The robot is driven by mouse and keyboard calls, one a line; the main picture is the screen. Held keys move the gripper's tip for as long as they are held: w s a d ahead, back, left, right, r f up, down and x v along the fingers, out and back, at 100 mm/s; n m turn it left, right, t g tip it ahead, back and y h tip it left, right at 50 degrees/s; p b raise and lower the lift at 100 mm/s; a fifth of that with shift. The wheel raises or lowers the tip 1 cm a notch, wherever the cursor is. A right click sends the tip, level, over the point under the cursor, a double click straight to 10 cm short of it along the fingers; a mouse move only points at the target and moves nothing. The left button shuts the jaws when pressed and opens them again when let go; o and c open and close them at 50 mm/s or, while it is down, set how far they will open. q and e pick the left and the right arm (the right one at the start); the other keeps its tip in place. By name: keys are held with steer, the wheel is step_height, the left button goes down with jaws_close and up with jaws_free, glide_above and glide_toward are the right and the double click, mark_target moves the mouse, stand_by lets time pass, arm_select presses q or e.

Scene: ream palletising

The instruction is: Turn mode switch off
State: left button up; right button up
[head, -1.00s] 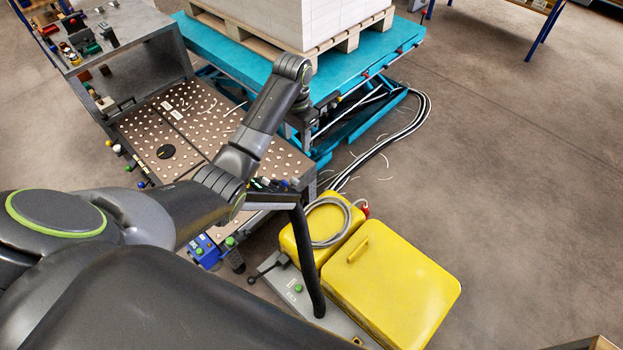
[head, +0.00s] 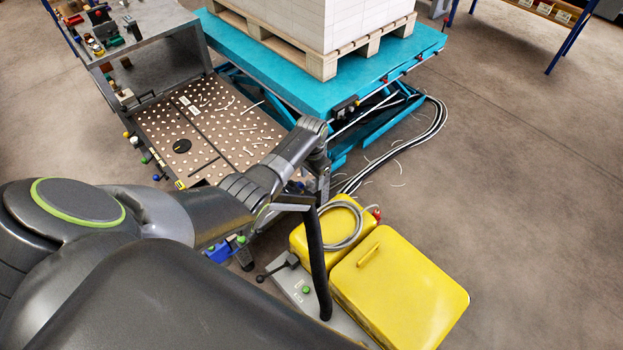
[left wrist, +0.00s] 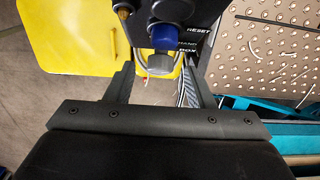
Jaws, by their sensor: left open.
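In the left wrist view, a dark control box (left wrist: 163,10) carries a blue cap (left wrist: 162,38) with a grey tip (left wrist: 159,63). White lettering beside it reads RESET, with partly covered words below. I take the blue-and-grey part as the mode switch, but its setting cannot be read. My left gripper (left wrist: 162,78) is open, with one finger on each side of the grey tip; contact cannot be told. In the head view my left arm reaches over the front edge of the perforated table (head: 205,125), and its fingertips are hidden. My right gripper is out of view.
Two yellow covers (head: 400,285) stand at the lower right, with a grey cable and a black curved bar (head: 317,260) close to my arm. A teal lift table (head: 270,75) carries a pallet (head: 325,65) of white stacks. The floor at right is clear.

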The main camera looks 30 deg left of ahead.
arm_select(q)
steer(key=shift+f, duration=0.6)
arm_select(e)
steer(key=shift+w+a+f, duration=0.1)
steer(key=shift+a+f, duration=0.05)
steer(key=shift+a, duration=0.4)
arm_select(q)
steer(key=shift+c, duration=0.4)
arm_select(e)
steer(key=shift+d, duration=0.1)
arm_select(q)
steer(key=c, duration=0.9)
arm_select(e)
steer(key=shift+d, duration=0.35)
